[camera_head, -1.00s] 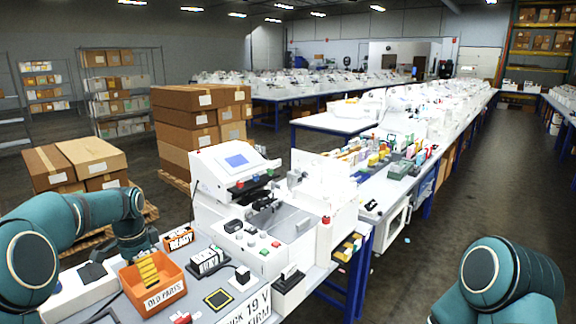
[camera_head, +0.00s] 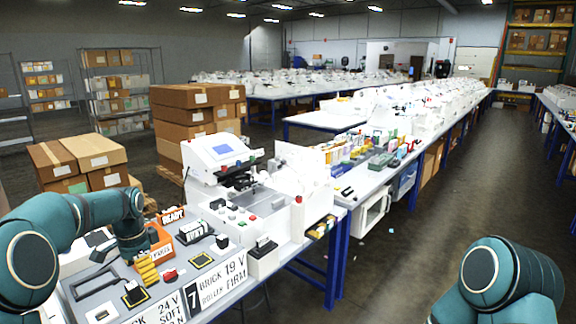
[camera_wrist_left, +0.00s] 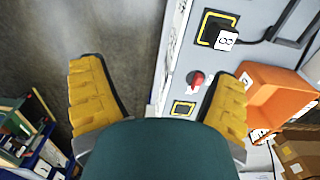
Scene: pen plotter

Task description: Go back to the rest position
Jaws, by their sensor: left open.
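My left gripper (camera_head: 147,271) is over the near left part of the workbench, in front of the orange bin (camera_head: 160,240). In the left wrist view my left gripper (camera_wrist_left: 160,82) shows two yellow fingers spread wide, with nothing between them. Below them are the bench edge and dark floor. The orange bin also shows at the right of that view (camera_wrist_left: 277,93). My right arm shows at the lower right of the head view, but its gripper is out of view.
The white plotter machine (camera_head: 219,158) stands on the bench behind my left gripper. A red knob (camera_wrist_left: 196,78) and a black block (camera_wrist_left: 217,36) are near the bench edge.

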